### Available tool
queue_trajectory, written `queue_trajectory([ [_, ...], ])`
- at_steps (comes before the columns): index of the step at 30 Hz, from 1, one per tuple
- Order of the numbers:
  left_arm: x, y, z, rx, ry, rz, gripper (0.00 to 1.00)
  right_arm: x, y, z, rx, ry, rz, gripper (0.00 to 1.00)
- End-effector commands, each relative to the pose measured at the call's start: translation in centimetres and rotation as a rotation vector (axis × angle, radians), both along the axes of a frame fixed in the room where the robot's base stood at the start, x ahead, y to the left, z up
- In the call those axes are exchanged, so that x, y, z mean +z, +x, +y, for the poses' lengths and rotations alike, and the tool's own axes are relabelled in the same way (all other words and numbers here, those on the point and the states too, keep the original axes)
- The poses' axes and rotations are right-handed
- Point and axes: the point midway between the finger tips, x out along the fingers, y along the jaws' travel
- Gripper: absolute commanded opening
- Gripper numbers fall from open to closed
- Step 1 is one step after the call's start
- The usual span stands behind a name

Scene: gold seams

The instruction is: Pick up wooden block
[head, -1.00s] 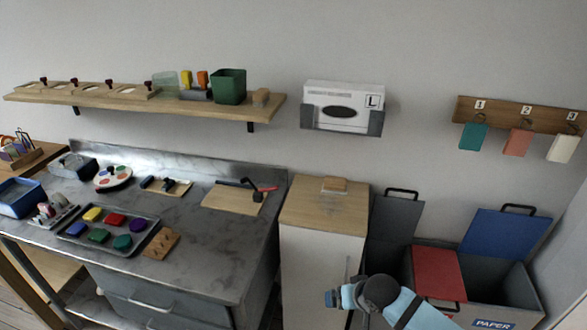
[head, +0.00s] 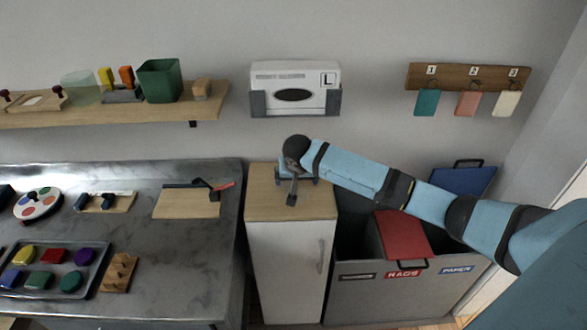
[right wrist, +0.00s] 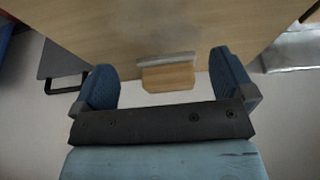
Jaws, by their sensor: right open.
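The wooden block (right wrist: 168,78) is a small light-brown block with a grey strip along one edge. In the right wrist view it lies on the wooden top of the cabinet. My right gripper (right wrist: 165,80) is open, with its blue fingers on either side of the block in that view and a gap to each. I cannot tell how far the fingertips are above the top. In the head view my right gripper (head: 296,184) is over the cabinet top (head: 262,205) and hides the block. My left gripper is not in view.
A white box in a grey wall holder (head: 295,88) is behind the cabinet. Grey bins (head: 350,300) with a red lid (head: 403,236) stand to its right. The counter (head: 150,240) is on the left.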

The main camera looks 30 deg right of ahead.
Motion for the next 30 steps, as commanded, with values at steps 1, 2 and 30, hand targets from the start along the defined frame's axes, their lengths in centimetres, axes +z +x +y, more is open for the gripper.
queue_trajectory([
  [1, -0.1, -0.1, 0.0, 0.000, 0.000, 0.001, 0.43, 0.0, 0.7, -0.4, -0.002, 0.000, 0.000, 1.00],
  [2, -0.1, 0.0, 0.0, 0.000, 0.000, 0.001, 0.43, 0.0, 1.0, -0.6, -0.002, 0.000, 0.000, 1.00],
  [30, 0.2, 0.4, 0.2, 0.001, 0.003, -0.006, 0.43, -1.1, 6.1, -3.8, 0.001, 0.000, 0.000, 0.79],
])
